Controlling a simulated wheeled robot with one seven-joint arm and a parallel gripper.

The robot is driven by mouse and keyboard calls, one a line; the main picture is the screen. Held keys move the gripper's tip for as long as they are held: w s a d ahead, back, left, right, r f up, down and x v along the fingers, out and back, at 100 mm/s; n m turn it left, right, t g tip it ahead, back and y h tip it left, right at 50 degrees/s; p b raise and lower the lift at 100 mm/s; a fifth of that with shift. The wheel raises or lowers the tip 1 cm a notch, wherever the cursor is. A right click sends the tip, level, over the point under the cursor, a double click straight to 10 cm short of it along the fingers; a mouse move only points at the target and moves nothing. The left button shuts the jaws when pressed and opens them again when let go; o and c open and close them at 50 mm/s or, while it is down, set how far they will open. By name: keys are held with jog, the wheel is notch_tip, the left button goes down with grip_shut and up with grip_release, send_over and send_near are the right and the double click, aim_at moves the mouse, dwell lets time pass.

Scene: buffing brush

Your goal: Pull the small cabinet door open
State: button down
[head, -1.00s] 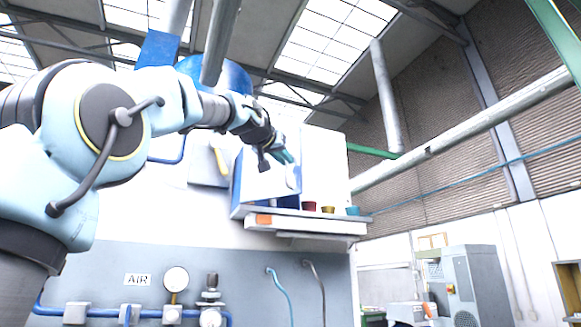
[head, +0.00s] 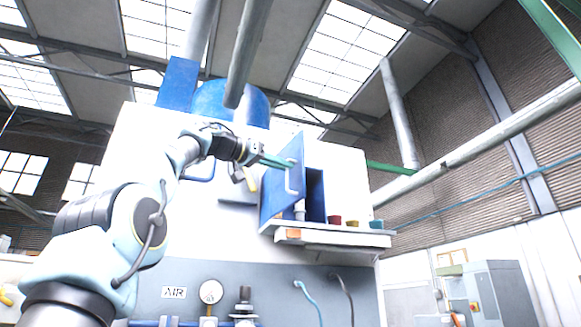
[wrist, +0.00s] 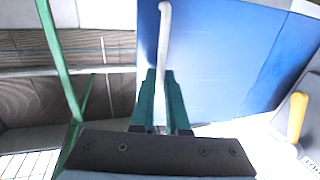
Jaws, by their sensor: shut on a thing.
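The small cabinet door (head: 277,190) is a blue panel. It stands swung open, and the dark blue inside of the cabinet (head: 316,195) shows to its right. A pale bar handle (head: 289,181) is on the door. My gripper (head: 289,163) reaches the handle's upper part from the left, its green fingers shut on it. In the wrist view, the handle (wrist: 163,40) runs between the fingertips of my gripper (wrist: 161,76), with the blue door face (wrist: 225,60) behind. The fingers hide part of the handle.
A white shelf (head: 325,238) juts out under the cabinet, with a red cup (head: 335,220), a yellow cup (head: 353,223) and a teal cup (head: 376,225) right of the opening. A pale object (head: 300,208) stands by the opening. A yellow-handled item (head: 249,178) hangs left of the door.

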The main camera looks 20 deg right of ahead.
jog(key=shift+w+a+f+n, duration=0.25)
jog(key=shift+w+a+n, duration=0.05)
jog(key=shift+w+a, duration=0.75)
jog(key=shift+s, duration=0.1)
jog(key=c, duration=1.3)
grip_release()
jog(key=shift+o, duration=0.6)
jog(key=shift+w+f, duration=0.15)
jog(key=shift+w, duration=0.1)
jog(key=shift+o, duration=1.3)
jog(key=shift+s+d, duration=0.1)
jog(key=shift+s, duration=0.3)
